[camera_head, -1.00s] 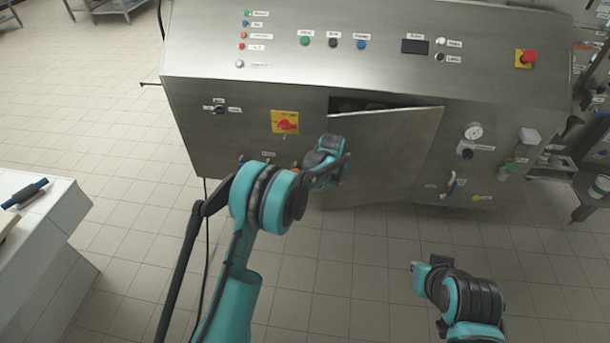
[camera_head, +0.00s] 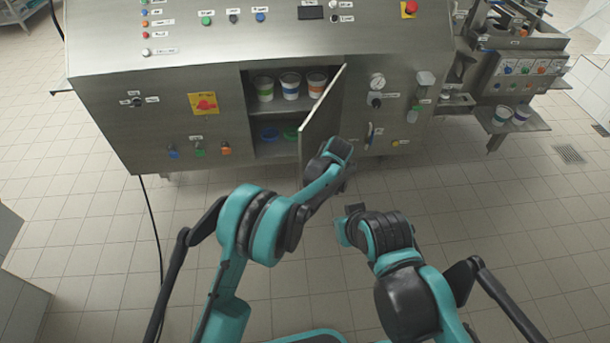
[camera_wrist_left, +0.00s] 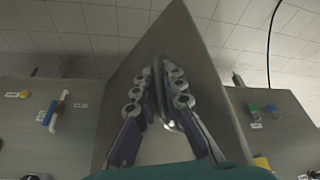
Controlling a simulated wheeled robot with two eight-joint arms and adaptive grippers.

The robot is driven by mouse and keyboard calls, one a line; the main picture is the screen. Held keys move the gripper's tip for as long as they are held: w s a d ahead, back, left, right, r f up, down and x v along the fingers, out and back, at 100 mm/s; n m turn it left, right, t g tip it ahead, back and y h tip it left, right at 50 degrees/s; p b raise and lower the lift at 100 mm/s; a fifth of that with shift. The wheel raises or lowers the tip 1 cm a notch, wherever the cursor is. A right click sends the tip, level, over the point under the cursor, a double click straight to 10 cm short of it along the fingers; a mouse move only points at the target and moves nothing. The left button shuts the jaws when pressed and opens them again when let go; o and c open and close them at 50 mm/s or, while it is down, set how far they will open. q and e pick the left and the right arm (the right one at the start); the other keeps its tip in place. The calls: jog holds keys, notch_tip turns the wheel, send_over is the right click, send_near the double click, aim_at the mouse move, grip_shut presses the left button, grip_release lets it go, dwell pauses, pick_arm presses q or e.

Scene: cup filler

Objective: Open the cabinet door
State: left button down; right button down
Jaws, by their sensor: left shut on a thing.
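The steel cabinet door (camera_head: 325,113) is swung well out on its right side, with the cabinet interior (camera_head: 288,112) showing to its left. In the left wrist view the door panel (camera_wrist_left: 198,62) fills the middle, with a metal handle (camera_wrist_left: 161,88) on it. My left gripper (camera_wrist_left: 158,90) has its fingers on both sides of this handle and is shut on it. In the head view my left wrist is by the door's lower part, and its fingers are hidden. My right gripper (camera_head: 346,226) is low and right of the left arm, apart from the door; its fingers are unclear.
Several cups (camera_head: 290,86) stand on the upper shelf inside, with blue and green items (camera_head: 270,134) below. The steel machine (camera_head: 150,70) has knobs and buttons beside the opening. The tiled floor in front is open.

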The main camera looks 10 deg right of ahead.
pick_arm(q)
jog(key=shift+s+d, duration=0.4)
jog(key=shift+d, duration=0.3)
jog(key=c, duration=1.6)
grip_release()
jog(key=v, duration=1.2)
